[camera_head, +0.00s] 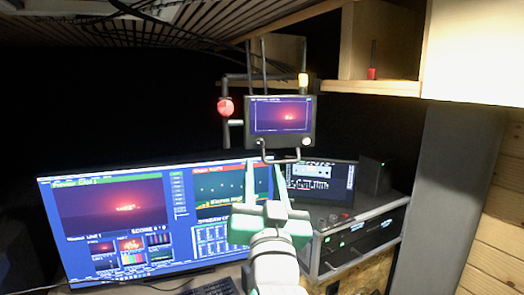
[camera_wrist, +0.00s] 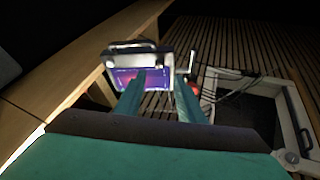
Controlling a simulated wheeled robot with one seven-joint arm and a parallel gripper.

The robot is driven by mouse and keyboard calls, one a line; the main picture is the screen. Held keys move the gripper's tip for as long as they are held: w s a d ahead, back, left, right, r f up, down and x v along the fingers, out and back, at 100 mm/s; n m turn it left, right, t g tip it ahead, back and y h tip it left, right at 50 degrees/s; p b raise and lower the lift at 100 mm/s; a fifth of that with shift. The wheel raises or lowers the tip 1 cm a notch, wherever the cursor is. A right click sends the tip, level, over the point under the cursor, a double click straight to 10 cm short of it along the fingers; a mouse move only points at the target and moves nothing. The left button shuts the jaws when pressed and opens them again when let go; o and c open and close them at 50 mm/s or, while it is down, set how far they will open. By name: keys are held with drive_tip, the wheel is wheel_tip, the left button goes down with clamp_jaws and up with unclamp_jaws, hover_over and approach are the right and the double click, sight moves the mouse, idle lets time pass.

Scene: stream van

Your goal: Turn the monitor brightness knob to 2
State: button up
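The small monitor (camera_head: 279,118) hangs from a dark frame in the upper middle of the head view, its screen showing a red-purple picture. A small pale round knob (camera_head: 306,142) sits at its lower right corner; I cannot read any numbers or its setting. My green gripper (camera_head: 264,170) is below the monitor, fingers spread apart with nothing seen between them. In the wrist view, the monitor (camera_wrist: 128,77) lies beyond the fingers of my gripper (camera_wrist: 161,78), and the left finger overlaps its screen. I cannot make out the knob there, nor any contact.
A metal handle bar (camera_head: 280,158) juts below the small monitor. A red round light (camera_head: 225,107) hangs at its left. A large wide screen (camera_head: 125,215), a smaller screen (camera_head: 320,182) and a rack unit (camera_head: 362,235) stand below. A wooden shelf (camera_head: 375,87) is at the upper right.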

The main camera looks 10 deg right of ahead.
sight(260, 144)
drive_tip(key=x, duration=0.8)
drive_tip(key=shift+w+r, duration=0.1)
drive_tip(key=shift+c, duration=0.3)
clamp_jaws()
